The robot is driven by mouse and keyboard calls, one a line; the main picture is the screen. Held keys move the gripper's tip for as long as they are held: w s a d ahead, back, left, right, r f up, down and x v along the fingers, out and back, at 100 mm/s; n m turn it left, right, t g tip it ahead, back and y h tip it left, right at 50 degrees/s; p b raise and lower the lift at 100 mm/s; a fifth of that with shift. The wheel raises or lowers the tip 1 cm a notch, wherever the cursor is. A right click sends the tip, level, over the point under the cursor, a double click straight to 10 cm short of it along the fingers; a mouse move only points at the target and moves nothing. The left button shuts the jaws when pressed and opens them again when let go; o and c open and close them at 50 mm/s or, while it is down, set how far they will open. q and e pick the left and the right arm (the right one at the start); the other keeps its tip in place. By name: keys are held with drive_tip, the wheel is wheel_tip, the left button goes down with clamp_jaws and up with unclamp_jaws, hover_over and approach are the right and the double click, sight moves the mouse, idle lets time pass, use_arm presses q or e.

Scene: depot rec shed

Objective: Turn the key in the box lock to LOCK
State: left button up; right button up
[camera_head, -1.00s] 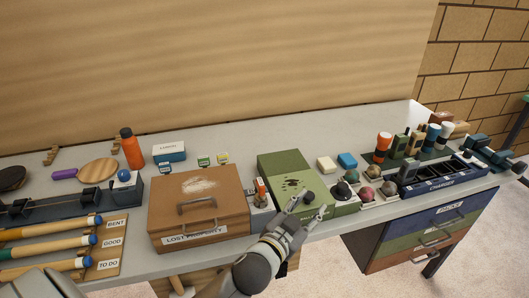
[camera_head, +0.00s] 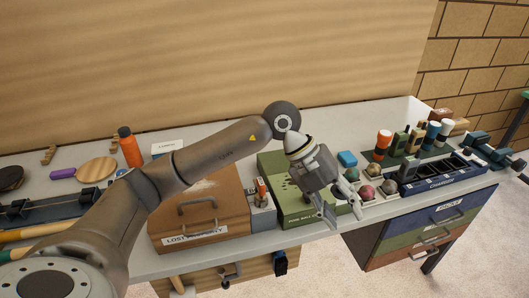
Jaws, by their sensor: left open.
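The brown LOST PROPERTY box (camera_head: 222,217) stands on the workbench with its lid down; my left arm hides part of its top. At its right side sits a small pale lock block (camera_head: 261,206) with an orange upright piece (camera_head: 262,188) on it, which looks like the key. The lock's markings and the key's exact angle are too small to tell. My left gripper (camera_head: 343,213) is open and empty. It points down over the right front of the green box, to the right of the lock and apart from it. My right gripper is not in view.
The green box (camera_head: 291,208) stands close to the right of the lock. Beyond it are several balls in holders (camera_head: 367,194) and a dark charger tray (camera_head: 445,178). An orange bottle (camera_head: 130,148) stands at the back left.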

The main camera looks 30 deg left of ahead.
use_arm(q)
drive_tip(key=w+a+r+n+y, duration=0.15)
drive_tip(key=a+y, duration=0.35)
drive_tip(key=a, duration=0.7)
drive_tip(key=n+y, duration=0.4)
approach(261, 181)
drive_tip(key=shift+s+f+m, duration=0.15)
drive_tip(key=shift+s+m, duration=0.05)
drive_tip(key=shift+m, duration=0.05)
drive_tip(key=f, duration=0.7)
drive_tip(key=w+a+f+p, duration=0.1)
drive_tip(key=f, duration=0.2)
drive_tip(key=shift+f, duration=0.3)
clamp_jaws()
